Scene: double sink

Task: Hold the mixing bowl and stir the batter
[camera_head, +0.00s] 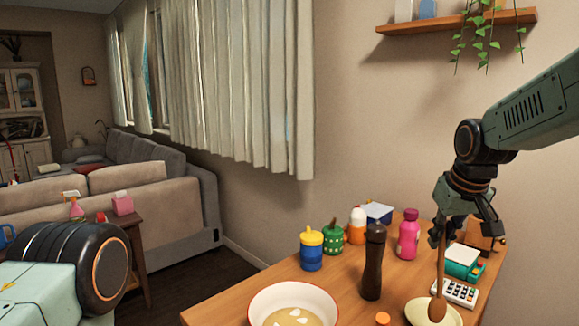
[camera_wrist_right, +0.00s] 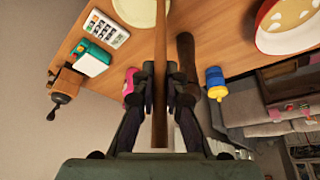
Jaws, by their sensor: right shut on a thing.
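The mixing bowl (camera_head: 257,305), white with a red rim, stands at the table's front edge, cut off by the bottom of the head view. It holds pale yellow batter (camera_head: 291,318) with white patches. It also shows at the upper right of the right wrist view (camera_wrist_right: 280,44). My right gripper (camera_head: 443,222) is shut on the handle of a wooden spoon (camera_head: 437,307), which hangs upright, head down. The spoon head is over a pale yellow plate (camera_head: 455,318); I cannot tell whether they touch. In the right wrist view the handle (camera_wrist_right: 160,40) runs between the fingers. My left gripper is out of view.
Between bowl and plate stand a dark brown pepper mill (camera_head: 373,265) and an orange cap (camera_head: 382,319). Behind are a blue-yellow cup (camera_head: 312,252), a green jar (camera_head: 333,238) and a pink bottle (camera_head: 408,236). A calculator (camera_head: 458,291) and a teal-white box (camera_head: 461,262) lie right.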

